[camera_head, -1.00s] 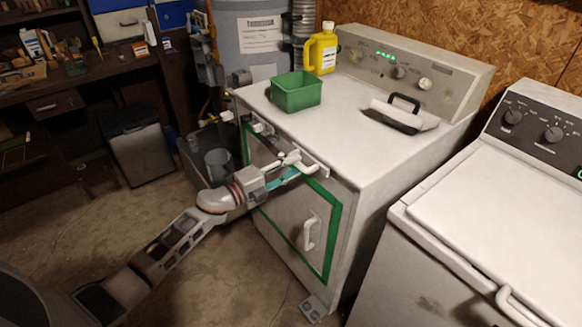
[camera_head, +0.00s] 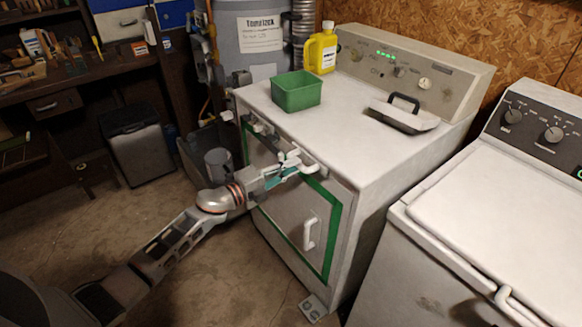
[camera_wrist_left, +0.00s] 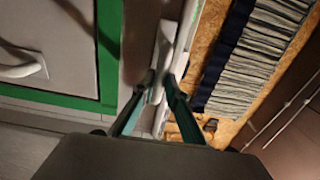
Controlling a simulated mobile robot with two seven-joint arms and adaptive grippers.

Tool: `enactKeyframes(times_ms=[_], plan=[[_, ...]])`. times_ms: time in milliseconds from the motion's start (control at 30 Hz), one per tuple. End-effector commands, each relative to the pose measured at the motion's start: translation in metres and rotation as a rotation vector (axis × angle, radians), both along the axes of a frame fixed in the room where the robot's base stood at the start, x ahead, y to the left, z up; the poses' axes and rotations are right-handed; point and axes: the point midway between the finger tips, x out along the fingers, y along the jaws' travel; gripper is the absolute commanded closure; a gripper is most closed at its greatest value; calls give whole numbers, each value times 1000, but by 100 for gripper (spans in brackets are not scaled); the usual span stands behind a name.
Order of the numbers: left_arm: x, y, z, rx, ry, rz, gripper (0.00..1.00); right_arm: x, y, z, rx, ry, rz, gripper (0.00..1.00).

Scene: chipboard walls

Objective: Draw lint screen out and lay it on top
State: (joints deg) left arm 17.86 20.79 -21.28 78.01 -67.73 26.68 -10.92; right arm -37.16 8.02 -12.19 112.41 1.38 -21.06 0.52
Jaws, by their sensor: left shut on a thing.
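The white dryer (camera_head: 345,130) has a green-framed door with a white handle (camera_head: 309,232) on its front. A white handle (camera_head: 308,167) sits high on the front, just under the top edge; I cannot tell whether it is the lint screen's. My left gripper (camera_head: 292,166) is at this upper front and shut on a slim white piece (camera_wrist_left: 157,90), which shows between the teal fingers in the wrist view. How far the piece reaches into the dryer is hidden. My right gripper is not in view.
On the dryer top are a green bin (camera_head: 297,92), a yellow jug (camera_head: 321,50) and a pale flat object with a black handle (camera_head: 404,116). The top between them is clear. A second white machine (camera_head: 490,210) stands at right, a grey bucket (camera_head: 218,164) at left.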

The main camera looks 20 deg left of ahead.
Motion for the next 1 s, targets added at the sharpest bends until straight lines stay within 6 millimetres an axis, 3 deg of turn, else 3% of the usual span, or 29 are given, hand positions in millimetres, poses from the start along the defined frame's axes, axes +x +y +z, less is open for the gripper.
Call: enactKeyframes(times_ms=[1000], plan=[[-29,23,1,1,-1,0,100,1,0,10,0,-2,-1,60]])
